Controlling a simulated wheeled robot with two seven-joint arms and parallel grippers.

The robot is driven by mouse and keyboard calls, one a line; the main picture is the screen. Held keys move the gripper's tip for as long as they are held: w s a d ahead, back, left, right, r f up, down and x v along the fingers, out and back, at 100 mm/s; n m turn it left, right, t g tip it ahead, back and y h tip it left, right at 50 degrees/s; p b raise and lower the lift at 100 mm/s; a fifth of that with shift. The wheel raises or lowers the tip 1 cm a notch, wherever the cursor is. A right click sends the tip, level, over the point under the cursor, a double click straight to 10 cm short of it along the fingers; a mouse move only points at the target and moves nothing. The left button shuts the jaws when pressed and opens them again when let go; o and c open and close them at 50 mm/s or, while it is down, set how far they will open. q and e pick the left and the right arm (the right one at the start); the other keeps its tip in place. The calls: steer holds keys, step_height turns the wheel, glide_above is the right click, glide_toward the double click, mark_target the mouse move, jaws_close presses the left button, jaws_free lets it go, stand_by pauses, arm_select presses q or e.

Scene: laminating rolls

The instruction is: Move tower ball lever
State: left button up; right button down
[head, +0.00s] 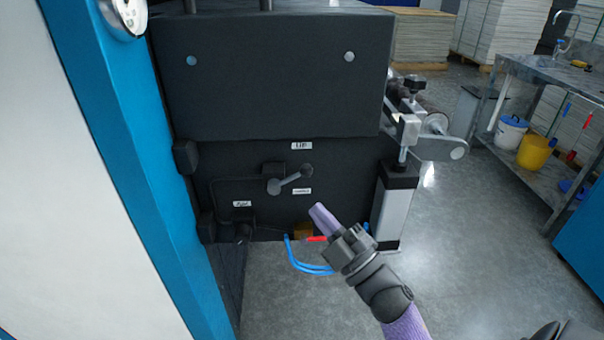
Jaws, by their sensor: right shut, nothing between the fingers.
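The ball lever (290,182) sits on the dark front panel of the machine, between two small white labels. Its grey arm slants up to the right from a round knob, with a dark ball at its upper right end. The upper label (301,146) seems to read UP; the lower label (301,191) is too small to read surely. My right gripper (322,216) is shut and empty, below and to the right of the lever and apart from it, its purple fingers pointing up-left. My left gripper is not in view.
A blue-edged panel (125,150) stands close on the left. A silver cylinder (392,210) and a roller bracket (440,147) stand right of the panel. The floor at right is clear up to a metal bench (540,75) with buckets.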

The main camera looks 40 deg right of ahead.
mark_target(290, 178)
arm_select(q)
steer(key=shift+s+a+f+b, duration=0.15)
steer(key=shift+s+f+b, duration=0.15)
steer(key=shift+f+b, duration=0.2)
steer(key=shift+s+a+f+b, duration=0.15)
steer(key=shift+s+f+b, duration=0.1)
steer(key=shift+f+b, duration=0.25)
arm_select(e)
steer(key=w+d+r, duration=0.2)
steer(key=w, duration=0.6)
steer(key=shift+w, duration=0.3)
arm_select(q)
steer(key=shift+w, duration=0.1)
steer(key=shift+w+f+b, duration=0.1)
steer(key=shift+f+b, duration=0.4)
arm_select(e)
steer(key=shift+d+f+m+h, duration=0.2)
steer(key=shift+m+h, duration=0.1)
steer(key=shift+m, duration=0.2)
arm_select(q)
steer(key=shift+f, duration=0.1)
arm_select(e)
steer(key=shift+t, duration=0.3)
